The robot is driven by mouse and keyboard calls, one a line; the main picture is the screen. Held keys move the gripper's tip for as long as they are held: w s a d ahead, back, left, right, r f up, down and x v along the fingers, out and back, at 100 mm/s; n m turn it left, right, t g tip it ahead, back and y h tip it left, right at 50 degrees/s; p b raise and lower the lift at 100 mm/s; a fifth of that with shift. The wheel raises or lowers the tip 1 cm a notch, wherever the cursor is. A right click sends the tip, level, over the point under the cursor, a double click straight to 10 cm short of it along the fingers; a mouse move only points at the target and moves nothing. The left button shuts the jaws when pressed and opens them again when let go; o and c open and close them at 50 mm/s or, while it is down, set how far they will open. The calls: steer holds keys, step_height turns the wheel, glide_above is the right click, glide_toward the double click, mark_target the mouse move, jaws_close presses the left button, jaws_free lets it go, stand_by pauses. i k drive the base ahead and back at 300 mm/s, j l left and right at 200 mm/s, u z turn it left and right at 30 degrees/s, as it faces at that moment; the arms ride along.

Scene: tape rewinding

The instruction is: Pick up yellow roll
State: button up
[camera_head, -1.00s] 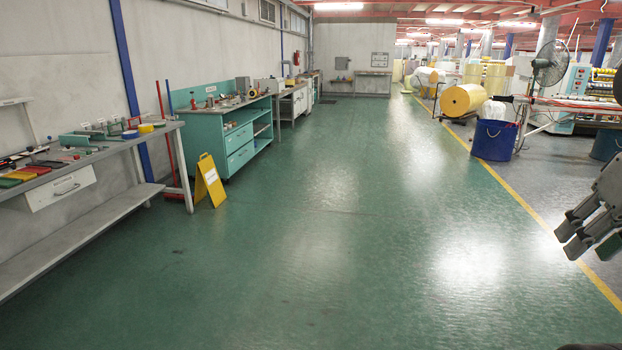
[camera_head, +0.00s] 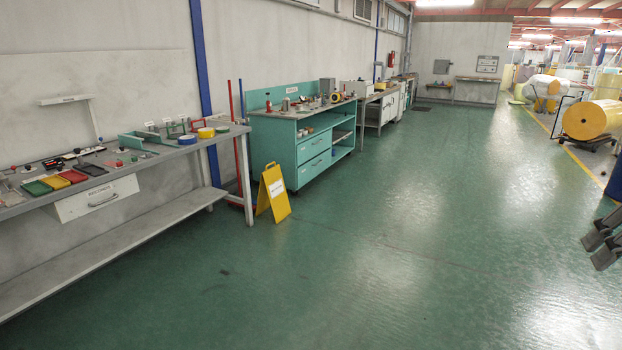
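A small yellow roll (camera_head: 206,132) lies on the grey workbench (camera_head: 80,225) at the left, near the bench's far right end. A blue roll (camera_head: 187,140) lies just to its left, and a small green item (camera_head: 222,130) is to its right. My gripper (camera_head: 601,246) shows only in part at the right edge, far from the bench. Its two fingertips look apart, with nothing seen between them. The rest of my gripper is out of the picture.
A yellow floor sign (camera_head: 273,193) stands by the bench's right end, before a teal cabinet (camera_head: 314,150). Red, yellow and green trays (camera_head: 72,177) lie on the bench. A large yellow roll (camera_head: 592,120) is far right. The green floor (camera_head: 390,270) is clear.

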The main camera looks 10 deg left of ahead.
mark_target(205, 133)
steer(key=i+j+u, duration=0.3)
steer(key=i+u, duration=0.15)
steer(key=i, duration=1)
steer(key=i+l+u, duration=0.2)
steer(key=i+u, duration=0.25)
steer(key=i, duration=0.95)
steer(key=i+u, duration=0.2)
steer(key=i, duration=0.4)
steer(key=i+u, duration=0.2)
steer(key=i, duration=0.4)
steer(key=i+l+u, duration=0.1)
steer(key=i+u, duration=0.15)
steer(key=i, duration=0.3)
steer(key=i+l+u, duration=0.2)
steer(key=i, duration=0.4)
steer(key=l, duration=0.1)
